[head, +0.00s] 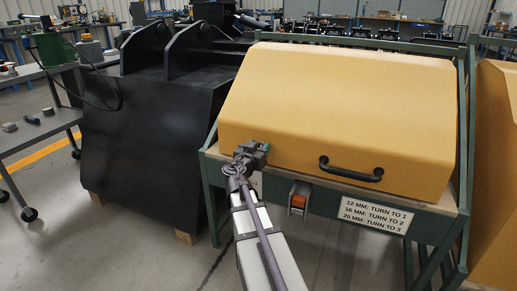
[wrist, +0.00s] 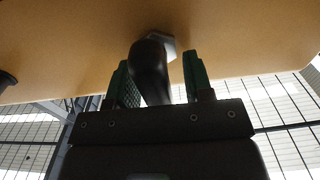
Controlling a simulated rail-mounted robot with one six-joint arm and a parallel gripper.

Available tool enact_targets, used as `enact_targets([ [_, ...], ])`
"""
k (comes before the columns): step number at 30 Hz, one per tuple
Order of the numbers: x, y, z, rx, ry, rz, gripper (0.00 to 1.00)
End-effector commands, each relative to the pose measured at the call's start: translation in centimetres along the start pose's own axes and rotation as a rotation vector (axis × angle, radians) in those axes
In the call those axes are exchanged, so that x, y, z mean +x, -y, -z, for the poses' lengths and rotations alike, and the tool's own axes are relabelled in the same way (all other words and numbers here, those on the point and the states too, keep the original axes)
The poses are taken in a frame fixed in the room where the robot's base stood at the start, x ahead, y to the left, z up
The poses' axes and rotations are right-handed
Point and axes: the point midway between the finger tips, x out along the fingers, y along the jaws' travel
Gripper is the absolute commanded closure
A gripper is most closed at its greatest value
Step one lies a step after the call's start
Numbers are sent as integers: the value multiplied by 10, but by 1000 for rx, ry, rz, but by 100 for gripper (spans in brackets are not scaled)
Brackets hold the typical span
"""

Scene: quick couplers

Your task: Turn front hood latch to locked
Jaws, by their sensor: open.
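The yellow hood (head: 340,100) is closed on its green frame. The front latch is a black lever (wrist: 150,72) on a grey base (wrist: 165,42) fixed to the hood's face. In the wrist view the lever points toward my gripper (wrist: 160,82), slightly tilted. My gripper is open, with its green fingers on either side of the lever. The lever lies nearer the left finger; I cannot tell if they touch. In the head view my gripper (head: 258,150) is at the hood's lower left front and hides the latch.
A black bar handle (head: 350,170) sticks out of the hood to the right of my gripper. Below are an orange part in a bracket (head: 298,200) and a white sign (head: 370,214). A large black bucket (head: 150,130) stands close on the left. A grey cart (head: 40,135) is farther left.

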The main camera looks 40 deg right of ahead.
Motion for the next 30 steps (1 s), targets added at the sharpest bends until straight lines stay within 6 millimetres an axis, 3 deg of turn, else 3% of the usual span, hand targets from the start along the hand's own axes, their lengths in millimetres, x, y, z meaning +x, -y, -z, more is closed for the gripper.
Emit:
enact_targets([
  [4, 0, 0, 0, 0, 0, 0, 54],
  [18, -1, 0, 0, 0, 0, -1, 99],
  [30, -1, 0, 0, -52, 0, 0, 100],
])
